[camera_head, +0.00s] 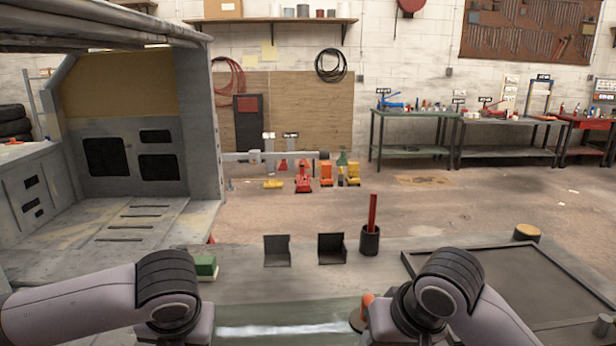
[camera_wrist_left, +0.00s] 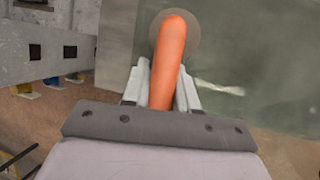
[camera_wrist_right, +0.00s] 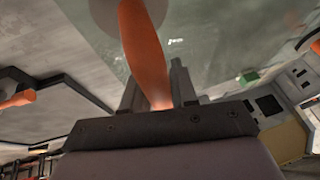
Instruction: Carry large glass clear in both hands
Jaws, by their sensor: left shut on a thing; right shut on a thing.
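The large clear glass pane (camera_head: 285,322) shows as a greenish sheet at the bottom of the head view, between my two forearms. It also fills much of the left wrist view (camera_wrist_left: 265,60) and the upper part of the right wrist view (camera_wrist_right: 75,35). Each wrist view shows a round suction cup on the pane with an orange handle. My left gripper (camera_wrist_left: 160,85) is shut on the left orange handle (camera_wrist_left: 168,60). My right gripper (camera_wrist_right: 153,85) is shut on the right orange handle (camera_wrist_right: 140,45). In the head view both gripper tips are hidden behind my arms.
Beyond the pane, the bench holds a green block (camera_head: 205,267), two dark angle brackets (camera_head: 277,250) (camera_head: 331,248) and a dark cup (camera_head: 370,241) with a red stick. A black-rimmed tray (camera_head: 470,251) lies right. A large grey frame structure (camera_head: 200,120) stands left. Open floor lies behind.

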